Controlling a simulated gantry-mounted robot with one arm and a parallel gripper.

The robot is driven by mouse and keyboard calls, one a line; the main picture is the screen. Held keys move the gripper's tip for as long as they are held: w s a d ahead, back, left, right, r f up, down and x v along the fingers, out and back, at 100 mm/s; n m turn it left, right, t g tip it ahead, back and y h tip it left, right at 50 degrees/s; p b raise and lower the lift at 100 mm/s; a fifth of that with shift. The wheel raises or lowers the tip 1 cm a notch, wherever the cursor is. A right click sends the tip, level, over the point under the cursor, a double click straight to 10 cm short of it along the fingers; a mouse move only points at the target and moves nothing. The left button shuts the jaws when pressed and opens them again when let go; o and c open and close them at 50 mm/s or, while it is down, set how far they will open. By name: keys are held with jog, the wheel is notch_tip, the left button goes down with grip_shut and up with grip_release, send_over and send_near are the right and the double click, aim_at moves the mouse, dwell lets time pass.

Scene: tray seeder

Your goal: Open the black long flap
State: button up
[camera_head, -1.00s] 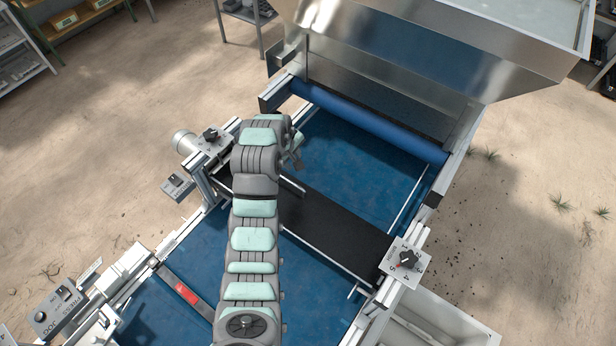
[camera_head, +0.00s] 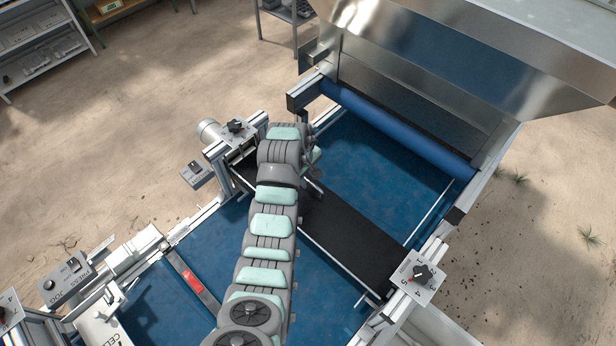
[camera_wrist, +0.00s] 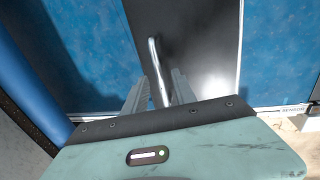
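The black long flap (camera_head: 345,225) lies flat across the blue belt in the head view, partly covered by my arm. In the wrist view the flap (camera_wrist: 205,50) is a dark panel running away from my gripper. A slim silver handle (camera_wrist: 153,52) stands out over it. My gripper (camera_wrist: 160,82) has its two grey fingers apart, one on each side of the handle. I cannot tell whether either finger touches it. In the head view my fingers are mostly hidden by the wrist near the flap's far edge.
A blue roller (camera_head: 400,130) and a large metal hopper (camera_head: 430,60) stand beyond the flap. A dial box (camera_head: 417,278) sits at the flap's right end, a motor with a knob (camera_head: 236,127) at its left end. The blue belt (camera_head: 375,170) is clear between flap and roller.

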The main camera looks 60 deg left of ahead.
jog(key=shift+w+f, duration=0.15)
jog(key=shift+f, duration=0.25)
grip_shut()
dwell(1.3)
